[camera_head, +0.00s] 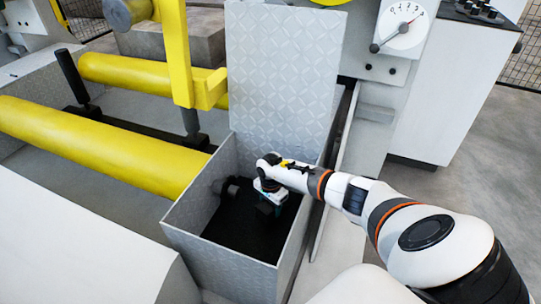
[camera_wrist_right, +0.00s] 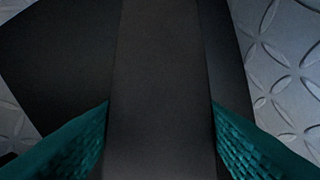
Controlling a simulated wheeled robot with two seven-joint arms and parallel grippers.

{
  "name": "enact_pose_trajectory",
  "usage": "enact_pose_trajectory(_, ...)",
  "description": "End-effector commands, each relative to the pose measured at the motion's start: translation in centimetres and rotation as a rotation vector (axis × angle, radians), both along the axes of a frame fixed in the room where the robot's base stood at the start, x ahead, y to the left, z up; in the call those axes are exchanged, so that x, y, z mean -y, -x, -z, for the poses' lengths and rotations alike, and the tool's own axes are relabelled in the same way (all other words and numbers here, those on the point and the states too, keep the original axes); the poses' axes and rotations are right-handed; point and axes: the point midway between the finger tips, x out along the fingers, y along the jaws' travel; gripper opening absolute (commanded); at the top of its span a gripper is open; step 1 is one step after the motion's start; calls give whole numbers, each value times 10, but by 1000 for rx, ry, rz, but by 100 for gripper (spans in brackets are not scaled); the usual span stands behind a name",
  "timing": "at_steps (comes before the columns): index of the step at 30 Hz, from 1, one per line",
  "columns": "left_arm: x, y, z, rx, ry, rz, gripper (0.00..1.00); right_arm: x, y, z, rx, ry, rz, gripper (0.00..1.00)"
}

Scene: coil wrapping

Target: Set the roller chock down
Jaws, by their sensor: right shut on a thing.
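My right gripper (camera_head: 268,197) reaches down into an open grey metal box (camera_head: 190,225) with a patterned surface. In the right wrist view the teal-padded fingers (camera_wrist_right: 160,135) are shut on a dark block, the roller chock (camera_wrist_right: 160,80), one pad on each side. In the head view the chock (camera_head: 266,211) is a small dark shape under the gripper, hard to tell from the black box floor (camera_head: 235,228). I cannot tell whether it touches the floor. My left gripper is not in view.
A dark round piece (camera_head: 229,188) sits inside the box at its left wall. The raised patterned panel (camera_head: 283,75) stands behind the box. Yellow rollers (camera_head: 100,145) lie to the left. A dial (camera_head: 400,24) is on the machine at the upper right.

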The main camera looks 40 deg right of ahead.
Motion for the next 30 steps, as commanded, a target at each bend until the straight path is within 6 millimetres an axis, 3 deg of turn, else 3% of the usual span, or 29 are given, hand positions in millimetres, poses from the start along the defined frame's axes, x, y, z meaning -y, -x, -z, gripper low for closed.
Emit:
enact_pose_trajectory(11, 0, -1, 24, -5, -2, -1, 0, -1, 0, 43, -1, -2, 2, 21)
enact_pose_trajectory(23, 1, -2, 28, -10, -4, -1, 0, 0, 0, 48, 0, 0, 0, 21)
enact_pose_trajectory(24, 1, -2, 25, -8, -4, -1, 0, 0, 0, 46, -1, 0, 0, 61)
enact_pose_trajectory(27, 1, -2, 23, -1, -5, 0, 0, 0, 0, 46, -1, 0, 0, 76)
enact_pose_trajectory(30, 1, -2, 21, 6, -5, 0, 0, 0, 1, 46, -1, 0, 0, 76)
